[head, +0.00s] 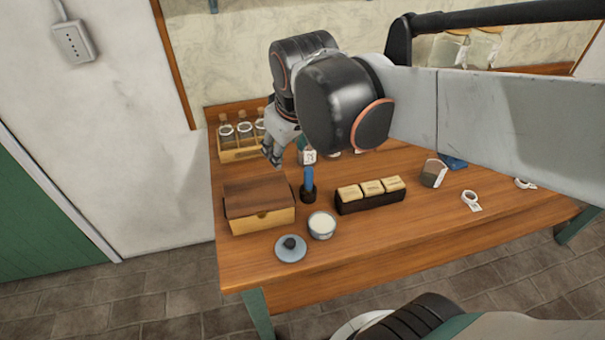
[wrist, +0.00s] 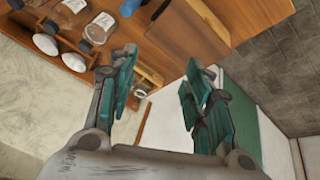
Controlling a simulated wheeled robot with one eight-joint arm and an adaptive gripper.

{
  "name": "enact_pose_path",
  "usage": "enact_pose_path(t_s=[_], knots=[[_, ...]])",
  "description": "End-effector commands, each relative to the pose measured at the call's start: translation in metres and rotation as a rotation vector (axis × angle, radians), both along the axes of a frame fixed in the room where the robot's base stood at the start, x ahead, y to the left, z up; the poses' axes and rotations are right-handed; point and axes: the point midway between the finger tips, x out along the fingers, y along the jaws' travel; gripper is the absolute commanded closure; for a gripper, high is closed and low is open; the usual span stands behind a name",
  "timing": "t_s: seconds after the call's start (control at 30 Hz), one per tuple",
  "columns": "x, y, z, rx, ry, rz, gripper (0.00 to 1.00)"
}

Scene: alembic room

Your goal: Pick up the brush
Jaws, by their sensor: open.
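A slim blue upright object, which looks like the brush (head: 308,178), stands on the table with a dark lower end; I cannot tell whether that end is bristles or a holder. A small blue piece at the top edge of the wrist view (wrist: 129,8) may be the same thing. My gripper (head: 272,156) hangs above the table, to the left of the blue object and apart from it. In the wrist view my gripper (wrist: 158,82) has its two green-padded fingers spread with nothing between them.
A wooden box (head: 262,222) stands left of the blue object. A bottle rack (head: 240,154) is behind. A white-topped jar (head: 321,226), a round lid (head: 290,248) and a dark tray with pale blocks (head: 370,204) are near the front.

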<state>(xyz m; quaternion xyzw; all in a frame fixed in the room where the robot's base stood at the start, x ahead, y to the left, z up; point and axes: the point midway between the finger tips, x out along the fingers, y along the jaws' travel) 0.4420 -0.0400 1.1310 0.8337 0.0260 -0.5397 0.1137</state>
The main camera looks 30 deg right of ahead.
Motion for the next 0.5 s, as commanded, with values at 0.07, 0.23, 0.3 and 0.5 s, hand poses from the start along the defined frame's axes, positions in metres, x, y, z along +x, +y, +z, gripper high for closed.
enact_pose_path(t_s=[0.07, 0.23, 0.3, 0.5], knots=[[0.021, -0.011, -0.001, -0.029, 0.043, 0.028, 0.55], [0.051, -0.038, -0.011, -0.059, 0.149, 0.064, 0.55], [0.058, -0.050, -0.018, -0.046, 0.200, 0.056, 0.55], [0.063, -0.084, -0.043, 0.022, 0.340, 0.010, 0.55]])
